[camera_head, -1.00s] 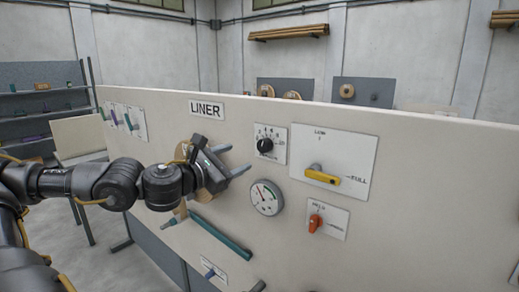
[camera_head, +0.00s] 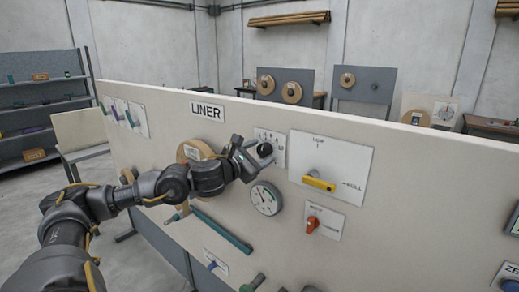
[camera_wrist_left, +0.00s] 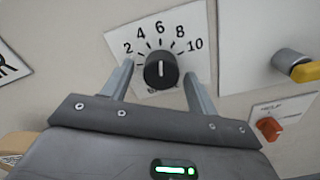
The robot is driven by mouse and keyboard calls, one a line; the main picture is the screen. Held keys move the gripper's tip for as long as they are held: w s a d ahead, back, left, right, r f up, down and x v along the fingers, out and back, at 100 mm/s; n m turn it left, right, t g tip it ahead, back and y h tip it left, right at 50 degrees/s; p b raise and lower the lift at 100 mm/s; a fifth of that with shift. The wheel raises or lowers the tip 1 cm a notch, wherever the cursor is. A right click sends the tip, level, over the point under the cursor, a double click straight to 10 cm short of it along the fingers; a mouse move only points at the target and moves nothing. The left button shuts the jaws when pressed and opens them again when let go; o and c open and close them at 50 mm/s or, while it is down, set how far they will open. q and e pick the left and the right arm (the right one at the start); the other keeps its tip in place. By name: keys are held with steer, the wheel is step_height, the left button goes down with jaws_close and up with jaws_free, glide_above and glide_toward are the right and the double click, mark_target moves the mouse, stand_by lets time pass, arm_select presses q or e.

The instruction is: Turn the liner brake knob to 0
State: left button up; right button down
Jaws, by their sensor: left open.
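The liner brake knob (camera_wrist_left: 161,69) is a round black dial with a white line, on a white plate (camera_wrist_left: 190,22) with numbers from 2 up to 10 showing. Its line points up, near the 6. The 0 mark is not readable. In the head view the knob (camera_head: 264,149) sits right of the LINER sign (camera_head: 206,110). My left gripper (camera_wrist_left: 158,80) is open, its fingers on either side of the knob, left and right; I cannot tell whether they touch it. In the head view my left gripper (camera_head: 257,158) partly covers the plate. My right gripper is not in view.
A round gauge (camera_head: 266,198) is just below the knob. A yellow lever (camera_head: 320,184) and an orange knob (camera_head: 312,224) are to the right. A teal bar (camera_head: 222,231) slants below my left arm. A tan roll (camera_head: 193,150) is behind the arm.

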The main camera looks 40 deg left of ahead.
arm_select(q)
steer(key=shift+c, duration=0.3)
steer(key=c, duration=0.9)
steer(key=shift+c, duration=0.2)
steer(key=shift+w+n, duration=0.1)
steer(key=shift+n, duration=0.3)
steer(key=n+b, duration=0.1)
steer(key=n, duration=0.1)
steer(key=shift+d+f+n, duration=0.1)
steer(key=shift+n, duration=0.3)
steer(key=n+b, duration=0.1)
steer(key=n, duration=0.2)
steer(key=shift+n, duration=0.3)
steer(key=n, duration=0.5)
steer(key=shift+d, duration=0.1)
steer(key=n, duration=0.5)
steer(key=shift+r+n+p, duration=0.25)
steer(key=shift+n+p, duration=0.1)
steer(key=shift+n, duration=0.05)
